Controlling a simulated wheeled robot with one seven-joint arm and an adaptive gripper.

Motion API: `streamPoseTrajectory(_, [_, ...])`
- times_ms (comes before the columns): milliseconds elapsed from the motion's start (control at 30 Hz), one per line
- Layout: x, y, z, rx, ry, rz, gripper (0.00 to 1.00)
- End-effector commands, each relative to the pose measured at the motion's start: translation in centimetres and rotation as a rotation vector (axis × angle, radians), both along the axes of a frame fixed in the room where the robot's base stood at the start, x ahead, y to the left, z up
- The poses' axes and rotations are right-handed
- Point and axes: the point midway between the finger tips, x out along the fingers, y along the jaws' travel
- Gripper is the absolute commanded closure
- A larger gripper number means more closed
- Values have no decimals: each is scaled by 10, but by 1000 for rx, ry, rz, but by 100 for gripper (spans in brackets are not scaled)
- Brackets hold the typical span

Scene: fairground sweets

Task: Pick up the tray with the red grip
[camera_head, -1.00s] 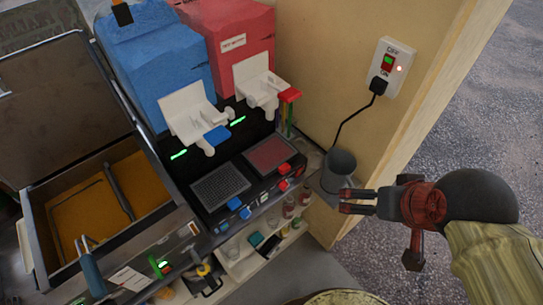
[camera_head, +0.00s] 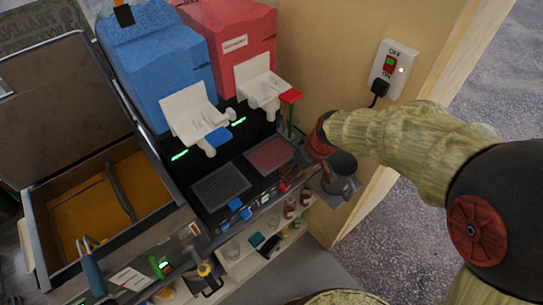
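The drip tray with a red grille (camera_head: 270,155) sits at the front of the dark machine base, under the red drink machine. Its red grip at the front edge is now mostly covered by my gripper, and I cannot pick it out clearly. My gripper (camera_head: 289,184) is at the front right of this tray, reaching in from the right with its fingers by the grip. The fingers are small and dark here, so I cannot tell whether they are open or touch the grip. Left of it is a similar tray with a grey grille (camera_head: 220,187) and blue grips (camera_head: 235,204).
The red machine (camera_head: 235,40) and blue machine (camera_head: 165,65) stand behind, with white taps above the trays. A fryer (camera_head: 100,205) is at left. Small bottles (camera_head: 289,208) stand on a shelf below.

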Motion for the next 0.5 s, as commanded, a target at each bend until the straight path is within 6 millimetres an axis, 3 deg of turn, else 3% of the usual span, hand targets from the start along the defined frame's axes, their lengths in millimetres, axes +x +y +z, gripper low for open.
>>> streamPoseTrajectory(100, [26,6,15,2,-98,80,48])
streamPoseTrajectory(267, [31,7,16,-16,-141,157,48])
streamPoseTrajectory(500, [36,12,-5,-20,-142,170,48])
